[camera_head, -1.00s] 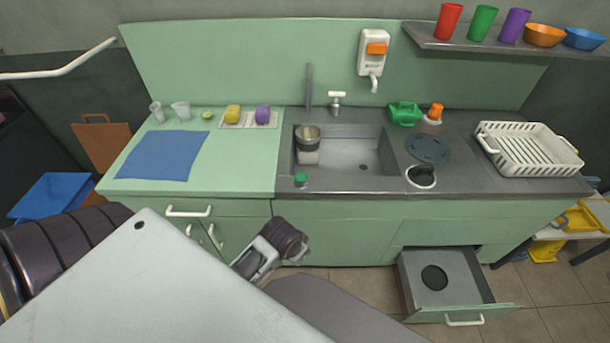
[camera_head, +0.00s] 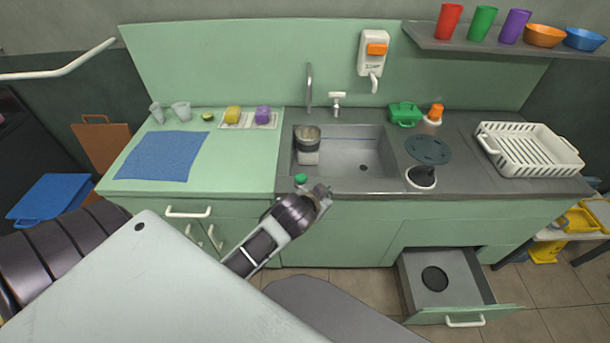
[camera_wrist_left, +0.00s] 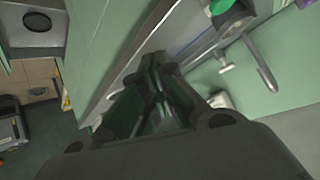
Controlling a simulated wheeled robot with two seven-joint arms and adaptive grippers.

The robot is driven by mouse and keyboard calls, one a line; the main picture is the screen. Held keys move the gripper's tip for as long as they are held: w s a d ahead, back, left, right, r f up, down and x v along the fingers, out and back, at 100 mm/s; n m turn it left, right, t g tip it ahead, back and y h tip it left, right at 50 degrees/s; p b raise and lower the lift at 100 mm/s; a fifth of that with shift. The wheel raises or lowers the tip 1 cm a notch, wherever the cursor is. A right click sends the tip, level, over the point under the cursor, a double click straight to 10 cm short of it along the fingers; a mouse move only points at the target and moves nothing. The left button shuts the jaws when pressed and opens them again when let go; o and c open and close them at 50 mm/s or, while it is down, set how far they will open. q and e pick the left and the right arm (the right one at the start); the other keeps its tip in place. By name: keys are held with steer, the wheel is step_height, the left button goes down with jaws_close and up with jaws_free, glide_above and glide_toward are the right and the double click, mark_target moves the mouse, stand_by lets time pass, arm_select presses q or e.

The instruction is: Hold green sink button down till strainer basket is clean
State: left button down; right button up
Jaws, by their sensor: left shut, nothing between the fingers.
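The green sink button (camera_head: 300,180) sits on the front rim of the sink, at its left corner. The strainer basket (camera_head: 307,152) stands in the left part of the sink (camera_head: 350,152); its inside is too small to judge for dirt. My left gripper (camera_head: 323,190) is shut and empty at the counter's front edge, just right of the button in the picture; I cannot tell whether they touch. In the left wrist view the shut fingers (camera_wrist_left: 155,62) point toward the sink edge, and a green piece, likely the button (camera_wrist_left: 220,5), shows at the top. My right gripper is not in view.
A tall faucet (camera_head: 309,88) and a small tap (camera_head: 337,102) stand behind the sink. A dark round lid (camera_head: 428,149) lies right of it, near a white dish rack (camera_head: 528,150). An open drawer (camera_head: 470,290) juts out at lower right.

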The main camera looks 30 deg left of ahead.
arm_select(q)
steer(key=w+d+r+m+t+h, duration=0.3)
steer(key=w+d+r+t, duration=0.2)
steer(key=r, duration=0.5)
steer(key=w+d+r+m+t+h, duration=0.3)
steer(key=w+d+r+m+t, duration=0.15)
steer(key=r, duration=0.55)
steer(key=s+d+r+m+g+h, duration=0.2)
steer(key=d+m+g+h, duration=0.45)
steer(key=m, duration=0.25)
steer(key=s+d+r+m+g+h, duration=0.3)
steer(key=d+m+g+h, duration=0.2)
steer(key=d+m+h, duration=0.25)
steer(key=a+f+m+g+y, duration=0.4)
steer(key=f, duration=0.3)
steer(key=a+f+m+g+y, duration=0.3)
steer(key=a+f+g+y, duration=0.15)
steer(key=f, duration=0.35)
steer(key=w+a+n+y, duration=0.1)
steer(key=a+y, duration=0.4)
steer(key=a, duration=0.7)
steer(key=w+a+n+y, duration=0.1)
steer(key=a+y, duration=0.5)
steer(key=a, duration=0.7)
steer(key=shift+w+f+n, duration=0.15)
steer(key=shift+w+n, duration=0.25)
steer(key=shift+n, duration=0.4)
